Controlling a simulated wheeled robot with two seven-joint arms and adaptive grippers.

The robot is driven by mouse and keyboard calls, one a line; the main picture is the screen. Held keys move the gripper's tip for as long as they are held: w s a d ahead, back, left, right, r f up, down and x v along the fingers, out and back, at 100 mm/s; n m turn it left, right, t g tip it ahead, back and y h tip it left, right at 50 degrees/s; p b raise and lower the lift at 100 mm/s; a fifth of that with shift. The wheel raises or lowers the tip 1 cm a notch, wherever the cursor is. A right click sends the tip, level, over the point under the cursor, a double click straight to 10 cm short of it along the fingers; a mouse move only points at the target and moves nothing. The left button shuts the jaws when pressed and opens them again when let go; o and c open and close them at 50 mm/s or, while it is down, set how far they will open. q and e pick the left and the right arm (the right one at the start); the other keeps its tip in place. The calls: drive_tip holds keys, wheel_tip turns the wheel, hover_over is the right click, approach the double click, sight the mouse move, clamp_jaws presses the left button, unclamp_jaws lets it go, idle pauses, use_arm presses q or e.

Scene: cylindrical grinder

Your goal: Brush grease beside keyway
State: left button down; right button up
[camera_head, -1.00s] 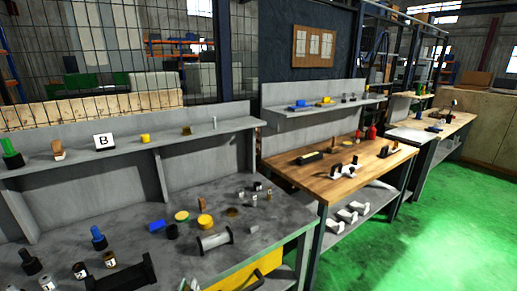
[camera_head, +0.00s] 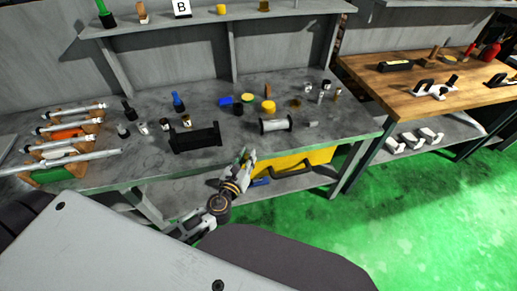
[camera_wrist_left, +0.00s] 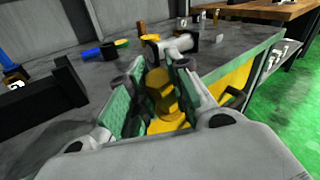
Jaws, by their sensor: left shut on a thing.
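My left gripper (camera_head: 246,156) is at the front edge of the grey bench, below a white spool-shaped part (camera_head: 276,126). In the left wrist view its green-padded fingers (camera_wrist_left: 155,100) are closed around a yellow stepped, rounded thing (camera_wrist_left: 160,88), whose lower part blends with the yellow box behind. I cannot tell whether it is a brush handle. Several grey stepped shafts (camera_head: 75,130) lie on a rack at the left end of the bench; their keyways are too small to make out. A yellow tin (camera_head: 268,106) and a blue-topped tool (camera_head: 178,102) stand on the bench. My right gripper is not in view.
A black cradle (camera_head: 195,138) stands near the bench's front. A yellow box (camera_head: 300,160) hangs below the front edge. Small cups and cylinders crowd the bench's middle and right. A shelf (camera_head: 200,18) runs behind. A wooden-topped table (camera_head: 430,75) stands to the right.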

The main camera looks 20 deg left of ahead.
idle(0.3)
